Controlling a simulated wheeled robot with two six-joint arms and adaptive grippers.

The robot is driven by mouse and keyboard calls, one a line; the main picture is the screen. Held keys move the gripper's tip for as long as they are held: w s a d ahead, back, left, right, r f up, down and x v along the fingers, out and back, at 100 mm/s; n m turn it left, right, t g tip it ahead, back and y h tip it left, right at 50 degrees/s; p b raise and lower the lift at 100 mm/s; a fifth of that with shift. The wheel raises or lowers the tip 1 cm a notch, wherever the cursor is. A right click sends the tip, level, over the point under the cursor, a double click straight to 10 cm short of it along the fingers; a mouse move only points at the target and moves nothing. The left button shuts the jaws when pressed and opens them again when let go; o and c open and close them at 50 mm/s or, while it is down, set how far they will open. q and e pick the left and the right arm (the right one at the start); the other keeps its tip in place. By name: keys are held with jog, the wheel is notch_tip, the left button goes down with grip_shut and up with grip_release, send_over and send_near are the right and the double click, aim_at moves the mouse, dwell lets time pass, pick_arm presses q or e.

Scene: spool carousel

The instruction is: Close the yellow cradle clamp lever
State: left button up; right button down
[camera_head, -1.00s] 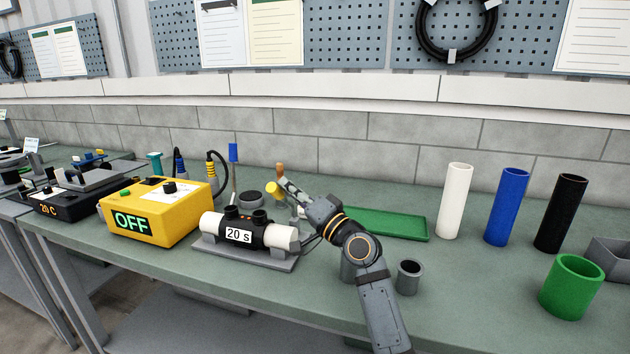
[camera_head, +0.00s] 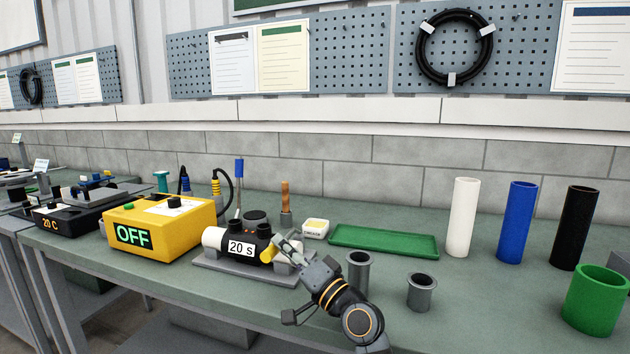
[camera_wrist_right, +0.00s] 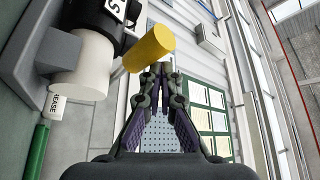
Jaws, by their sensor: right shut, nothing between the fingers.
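The yellow lever grip (camera_head: 268,253) is low, against the right part of the black coupler (camera_head: 262,232) labelled "20 S". In the right wrist view the yellow grip (camera_wrist_right: 148,48) is a cylinder just beyond my fingertips. My right gripper (camera_head: 287,242) is shut and empty, right beside the grip; its closed fingertips (camera_wrist_right: 160,72) look close to it, but I cannot tell if they touch. The grey cradle base (camera_head: 225,268) lies under a white pipe (camera_head: 213,238), whose right end is partly hidden by my gripper. The lever's arm is mostly hidden. My left gripper is not in view.
The yellow box (camera_head: 185,228) reading "OFF" stands left of the cradle. Two grey cups (camera_head: 421,292) are close right of my arm. A green tray (camera_head: 384,240), a small grease tub (camera_head: 316,228) and a wooden-handled tool (camera_head: 285,200) stand behind. White, blue and black tubes stand right.

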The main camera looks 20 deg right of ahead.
jog(key=shift+f, duration=0.7)
jog(key=shift+s, duration=0.1)
jog(key=v, duration=0.7)
jog(key=r+v, duration=0.1)
jog(key=v, duration=0.3)
jog(key=shift+s+d, duration=0.3)
jog(key=shift+s, duration=0.15)
